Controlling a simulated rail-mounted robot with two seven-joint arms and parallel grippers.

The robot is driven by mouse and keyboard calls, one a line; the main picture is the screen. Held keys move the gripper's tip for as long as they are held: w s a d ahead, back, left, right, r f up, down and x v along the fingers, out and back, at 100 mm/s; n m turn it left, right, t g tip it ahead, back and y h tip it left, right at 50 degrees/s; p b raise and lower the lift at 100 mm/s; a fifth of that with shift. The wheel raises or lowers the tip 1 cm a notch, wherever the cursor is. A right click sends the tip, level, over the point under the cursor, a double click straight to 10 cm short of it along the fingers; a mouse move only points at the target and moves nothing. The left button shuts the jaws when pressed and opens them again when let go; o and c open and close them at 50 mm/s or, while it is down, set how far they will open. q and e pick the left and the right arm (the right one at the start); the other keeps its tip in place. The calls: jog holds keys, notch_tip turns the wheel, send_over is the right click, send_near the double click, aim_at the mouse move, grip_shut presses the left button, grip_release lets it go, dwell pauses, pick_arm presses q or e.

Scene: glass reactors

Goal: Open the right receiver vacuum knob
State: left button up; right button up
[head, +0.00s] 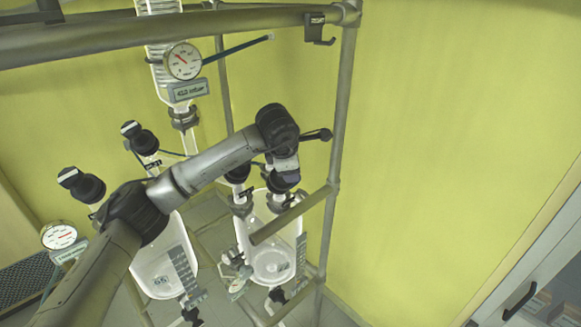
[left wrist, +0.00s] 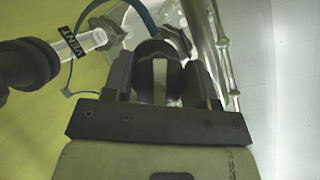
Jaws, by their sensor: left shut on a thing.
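The right receiver (head: 273,243) is a clear glass vessel low in the frame, right of centre in the head view. My left arm reaches over from the left, and its gripper (head: 286,168) points down at the vessel's top. In the left wrist view my left gripper (left wrist: 158,82) is shut on a dark round knob (left wrist: 158,56) with a pale bar across it, one finger on each side. I take it for the vacuum knob; its label is not readable. A black vent knob (left wrist: 28,63), labelled VENT, stands to the left, apart from the fingers. My right gripper is out of view.
A metal pipe frame (head: 345,95) rises right of the vessel, with a crossbar (head: 290,215) in front of it. Another glass receiver (head: 165,265) stands to the left. A round gauge (head: 183,61) is above. The yellow wall area at right is clear.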

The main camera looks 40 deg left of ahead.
pick_arm(q)
jog(key=o, duration=0.9)
jog(key=shift+s+r, duration=0.15)
jog(key=shift+r, duration=0.2)
jog(key=b+v, duration=0.2)
jog(key=v, duration=1.1)
